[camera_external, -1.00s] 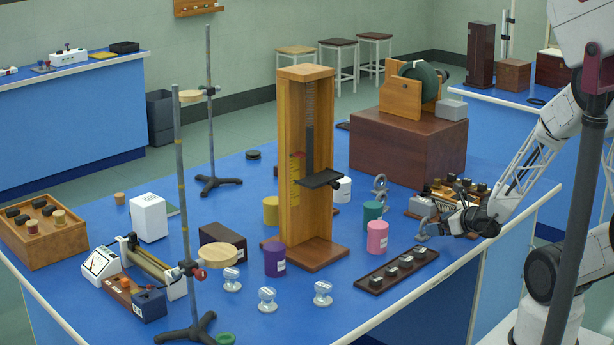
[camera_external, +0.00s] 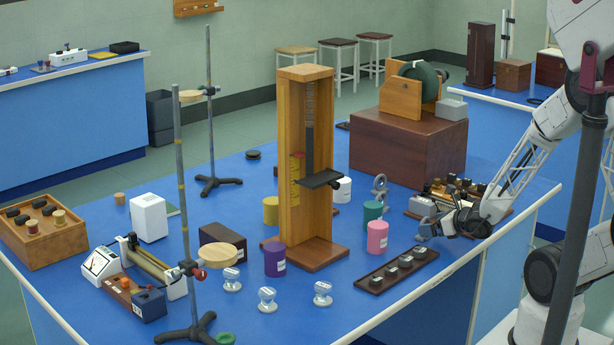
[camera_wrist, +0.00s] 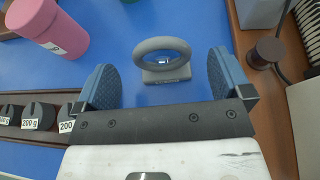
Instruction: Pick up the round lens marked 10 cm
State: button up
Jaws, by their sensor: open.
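In the wrist view, a grey ring-shaped lens mount (camera_wrist: 163,62) stands on a small block base on the blue table, ahead of my gripper (camera_wrist: 158,85) and between the lines of its two fingers. Any marking on it is too small to read. A grey ring piece that appears to be the same one shows in the external view (camera_external: 380,187), behind the pink cylinder. My gripper (camera_external: 428,230) is open and empty, low over the table near its right edge. Three clear round pieces with white labels stand at the front (camera_external: 232,280) (camera_external: 267,300) (camera_external: 322,293); their labels are unreadable.
A pink cylinder (camera_external: 377,237) and a dark rack of weights (camera_external: 372,284) lie left of my gripper. A tall wooden stand (camera_external: 290,160) rises mid-table.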

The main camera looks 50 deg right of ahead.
aim_at(427, 221)
jog(key=shift+x, duration=2.6)
jog(key=shift+d, duration=0.1)
jog(key=c, duration=1.1)
jog(key=shift+r, duration=0.2)
jog(key=shift+r, duration=0.5)
notch_tip(427, 221, up, 2)
jog(key=shift+r, duration=0.1)
jog(key=s+a, duration=0.1)
jog(key=s, duration=0.4)
jog(key=s+a+r, duration=0.1)
jog(key=s, duration=0.4)
jog(key=s+a, duration=0.1)
jog(key=s, duration=0.4)
jog(key=shift+s+a+r, duration=0.1)
jog(key=shift+s+r, duration=0.15)
jog(key=shift+s, duration=0.1)
